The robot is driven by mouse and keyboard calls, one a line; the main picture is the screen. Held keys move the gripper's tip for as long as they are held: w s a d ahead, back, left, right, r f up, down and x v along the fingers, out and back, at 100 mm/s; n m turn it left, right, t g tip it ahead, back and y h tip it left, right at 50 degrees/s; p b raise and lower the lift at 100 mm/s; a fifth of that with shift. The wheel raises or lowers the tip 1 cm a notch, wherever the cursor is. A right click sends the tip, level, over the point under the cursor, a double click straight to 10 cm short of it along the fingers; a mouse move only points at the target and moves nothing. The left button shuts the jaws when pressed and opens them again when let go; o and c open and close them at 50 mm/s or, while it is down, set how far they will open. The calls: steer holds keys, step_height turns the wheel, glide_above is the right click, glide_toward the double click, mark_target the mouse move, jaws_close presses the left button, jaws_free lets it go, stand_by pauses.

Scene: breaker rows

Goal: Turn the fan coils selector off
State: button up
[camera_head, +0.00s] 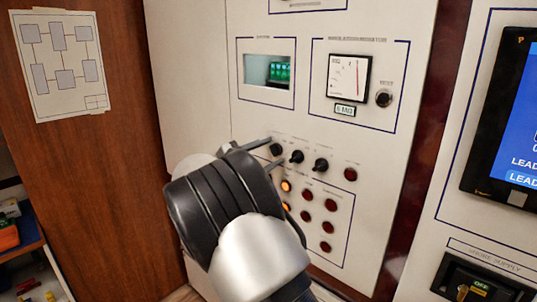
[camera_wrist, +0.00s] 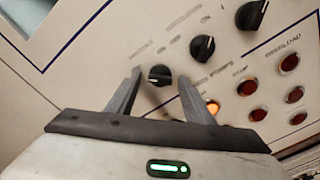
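Three black rotary selectors sit in a row on the pale panel, with labels too blurred to read, so I cannot tell by name which is the fan coils selector. My gripper (camera_head: 270,153) is at the leftmost selector (camera_head: 276,149). In the wrist view, my open gripper (camera_wrist: 159,81) has one finger on either side of that selector (camera_wrist: 160,74). A gap shows between the knob and each finger. The middle selector (camera_head: 297,157) and the right selector (camera_head: 320,165) are clear of the fingers.
A red button (camera_head: 350,174) sits right of the selectors. Below are several round lamps, including a lit orange one (camera_head: 286,186) close under my gripper. Above are a green display (camera_head: 279,72) and a dial meter (camera_head: 348,77). A blue screen (camera_head: 515,125) is at the right.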

steer(key=shift+a, duration=0.1)
steer(key=b+v, duration=0.2)
steer(key=v, duration=1.5)
steer(key=shift+s, duration=0.2)
steer(key=s+d+m+g+y, duration=0.1)
steer(key=s+d+m+g, duration=0.2)
steer(key=d, duration=0.6)
steer(key=s+d+m+g+y, duration=0.1)
steer(key=s+d+m+g, duration=0.15)
steer(key=d, duration=0.55)
steer(key=s+d+m+g+y, duration=0.1)
steer(key=s+d+m+g, duration=0.2)
steer(key=d, duration=0.6)
steer(key=s+d+f+m+y+p, duration=0.1)
steer(key=s+m+y, duration=0.3)
steer(key=s, duration=0.6)
steer(key=s+d+f+m+y+p, duration=0.1)
steer(key=s+d+f+m+y, duration=0.1)
steer(key=s+m, duration=0.5)
steer(key=s+d+y, duration=0.1)
steer(key=s+y, duration=0.1)
steer(key=s, duration=0.1)
steer(key=shift+s+d, duration=0.25)
steer(key=shift+d, duration=0.1)
